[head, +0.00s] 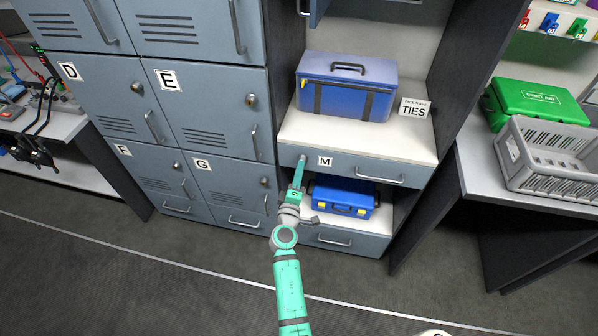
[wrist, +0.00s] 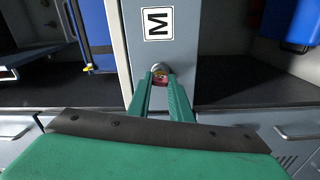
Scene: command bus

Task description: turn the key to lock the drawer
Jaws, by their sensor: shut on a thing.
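The drawer (head: 373,172) marked M is a grey-blue front under the white shelf, and it looks closed. It also shows in the wrist view (wrist: 162,52), turned on its side. A small brass-coloured lock (wrist: 158,69) sits in its front near the M label. My gripper (head: 300,165) reaches up to the left end of the drawer. In the wrist view its green fingers (wrist: 161,84) are shut on a small reddish key at the lock. Little of the key shows between the fingertips, and its exact angle cannot be told.
A blue case (head: 342,200) with yellow latches stands in the open space below the drawer, close to my arm. A large blue box (head: 345,92) and a TIES sign (head: 414,108) stand on the shelf above. Grey lockers (head: 225,150) flank the left side. Floor in front is clear.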

